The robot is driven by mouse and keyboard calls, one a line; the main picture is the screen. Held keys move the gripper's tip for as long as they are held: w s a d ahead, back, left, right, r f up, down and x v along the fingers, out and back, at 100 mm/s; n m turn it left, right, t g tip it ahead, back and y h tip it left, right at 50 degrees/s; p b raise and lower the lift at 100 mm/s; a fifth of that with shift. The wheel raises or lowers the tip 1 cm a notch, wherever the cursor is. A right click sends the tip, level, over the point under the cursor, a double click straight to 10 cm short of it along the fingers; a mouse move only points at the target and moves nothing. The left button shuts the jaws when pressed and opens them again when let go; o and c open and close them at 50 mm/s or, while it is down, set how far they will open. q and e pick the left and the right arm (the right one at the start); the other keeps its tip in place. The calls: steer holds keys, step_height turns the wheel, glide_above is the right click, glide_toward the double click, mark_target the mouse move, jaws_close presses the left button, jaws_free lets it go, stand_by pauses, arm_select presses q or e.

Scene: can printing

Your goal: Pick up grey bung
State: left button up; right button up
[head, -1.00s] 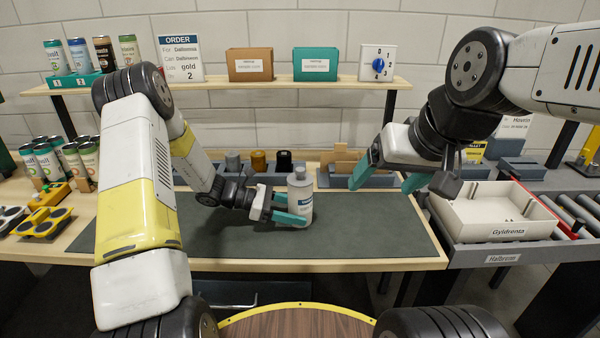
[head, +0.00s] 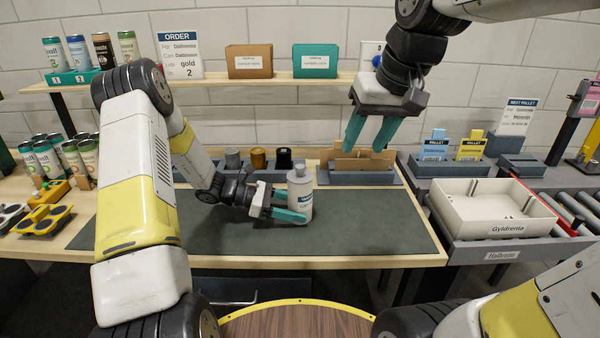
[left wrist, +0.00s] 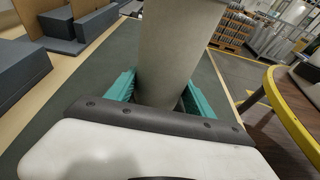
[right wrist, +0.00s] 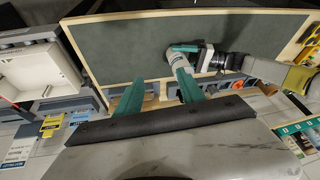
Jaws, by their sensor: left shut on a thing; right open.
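The grey bung (head: 233,160) stands at the left end of a grey rack (head: 215,178) at the back of the table, with a gold bung (head: 258,159) and a black bung (head: 284,159) to its right. My left gripper (head: 298,206) is shut on a pale grey can (head: 301,179) with a blue and white label, upright on the dark mat. Its grey side fills the space between the teal fingers in the left wrist view (left wrist: 172,50). My right gripper (head: 364,148) is open and empty, pointing down in front of the wooden pieces, well right of the bungs.
A grey holder with wooden pieces (head: 360,163) stands behind the mat (head: 370,220). A cream tray (head: 490,228) labelled Gyldrenta is at the right. A shelf (head: 225,83) with boxes and an order card for gold runs above. The mat's right side is clear.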

steer(key=w+a+n+g, duration=0.2)
steer(key=w+a, duration=0.3)
steer(key=w, duration=0.4)
steer(key=n+g+h, duration=0.1)
steer(key=g+h, duration=0.1)
glide_above(300, 166)
step_height(300, 166, down, 3)
step_height(300, 166, down, 12)
steer(key=shift+r, duration=0.2)
jaws_close()
